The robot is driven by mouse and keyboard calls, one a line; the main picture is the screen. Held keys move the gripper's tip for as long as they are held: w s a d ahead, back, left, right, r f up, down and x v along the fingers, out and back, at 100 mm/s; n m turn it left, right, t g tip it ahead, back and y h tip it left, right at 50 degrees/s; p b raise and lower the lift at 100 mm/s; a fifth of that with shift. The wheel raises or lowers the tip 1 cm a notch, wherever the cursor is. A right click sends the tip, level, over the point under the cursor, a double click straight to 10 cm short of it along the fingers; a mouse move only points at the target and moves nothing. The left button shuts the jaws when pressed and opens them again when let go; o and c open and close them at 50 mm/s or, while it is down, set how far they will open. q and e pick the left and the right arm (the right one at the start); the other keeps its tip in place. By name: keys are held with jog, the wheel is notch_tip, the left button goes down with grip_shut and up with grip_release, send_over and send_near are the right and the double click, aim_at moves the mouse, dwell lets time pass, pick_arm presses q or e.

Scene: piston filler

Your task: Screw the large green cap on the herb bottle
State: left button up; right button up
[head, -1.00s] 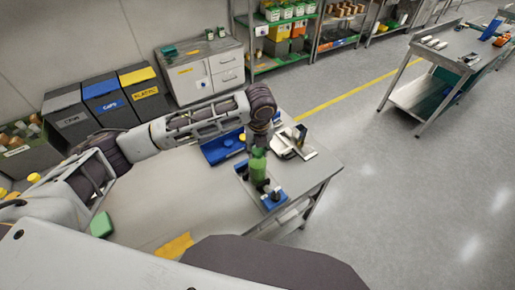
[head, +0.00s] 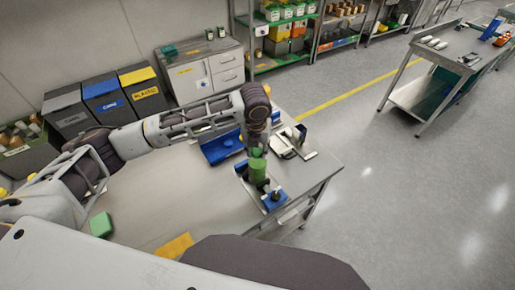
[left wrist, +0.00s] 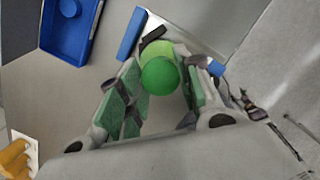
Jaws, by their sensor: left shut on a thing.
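The herb bottle (head: 258,173) is green and stands upright in a holder near the right end of the work table. The large green cap (head: 256,153) is at its top. In the left wrist view, the round cap (left wrist: 160,76) lies between the fingers, with a lighter green part of the bottle (left wrist: 155,49) showing behind it. My left gripper (head: 257,148) comes from above and is shut on the cap. Whether the cap's thread is engaged is hidden. My right gripper is not in view.
A blue tray (head: 221,147) lies behind the bottle on the table (head: 150,213). A blue-based device (head: 274,198) stands just in front of the bottle. A scale-like white device (head: 293,143) is at the back right. A green block (head: 101,224) and yellow cloth (head: 175,246) lie front left.

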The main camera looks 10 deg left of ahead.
pick_arm(q)
jog(key=shift+m, duration=0.3)
jog(key=shift+m+h, duration=0.3)
jog(key=shift+m, duration=3.1)
jog(key=o, duration=1.3)
jog(key=shift+n, duration=0.3)
